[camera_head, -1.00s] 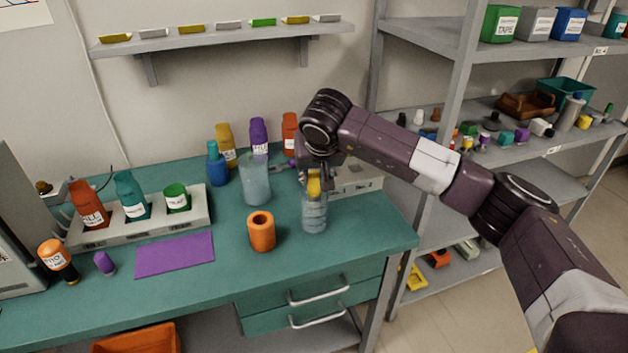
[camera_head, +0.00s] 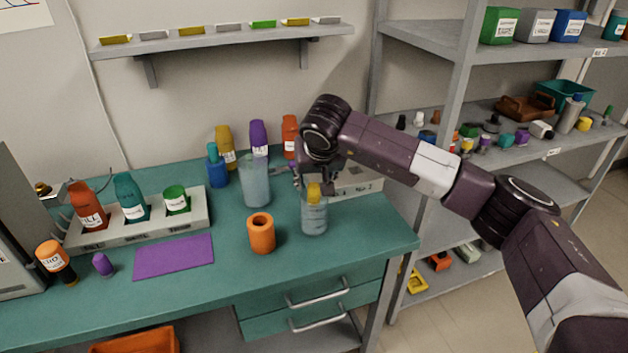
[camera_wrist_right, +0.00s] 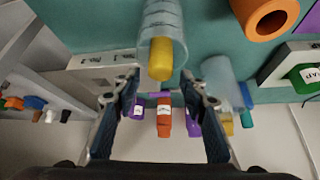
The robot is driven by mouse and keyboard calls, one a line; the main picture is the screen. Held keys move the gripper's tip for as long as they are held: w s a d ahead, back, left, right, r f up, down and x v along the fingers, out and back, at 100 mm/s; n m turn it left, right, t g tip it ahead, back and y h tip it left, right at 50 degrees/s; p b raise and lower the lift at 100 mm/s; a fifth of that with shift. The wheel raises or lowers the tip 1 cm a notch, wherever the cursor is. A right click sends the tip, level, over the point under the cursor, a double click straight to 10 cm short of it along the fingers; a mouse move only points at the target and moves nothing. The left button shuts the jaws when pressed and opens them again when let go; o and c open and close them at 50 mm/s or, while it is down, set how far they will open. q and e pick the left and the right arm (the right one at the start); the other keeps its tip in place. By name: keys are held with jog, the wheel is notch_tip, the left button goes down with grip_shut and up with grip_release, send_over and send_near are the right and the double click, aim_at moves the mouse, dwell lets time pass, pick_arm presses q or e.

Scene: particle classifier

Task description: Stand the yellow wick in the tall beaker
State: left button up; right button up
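The yellow wick (camera_head: 314,192) stands in a clear ringed beaker (camera_head: 314,218), its top sticking up at the rim. The wick (camera_wrist_right: 160,62) and that beaker (camera_wrist_right: 172,22) also show in the wrist view. My right gripper (camera_head: 320,178) is just above and behind the wick. In the wrist view my right gripper (camera_wrist_right: 163,95) has its fingers spread wide with nothing between them, and the wick is clear of them. A second translucent beaker (camera_head: 256,185) stands to the left and farther back. My left gripper is not in view.
An orange hollow cylinder (camera_head: 262,234) stands left of the ringed beaker. Several bottles, including blue (camera_head: 217,168), purple (camera_head: 259,138) and orange (camera_head: 290,135), stand at the back. A purple mat (camera_head: 174,255) lies left. The bench's front right is clear.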

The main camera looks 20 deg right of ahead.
jog(key=shift+r+p, duration=0.4)
jog(key=shift+r, duration=0.1)
jog(key=p+v, duration=0.5)
jog(key=v, duration=0.7)
jog(key=shift+r, duration=0.15)
dwell(0.6)
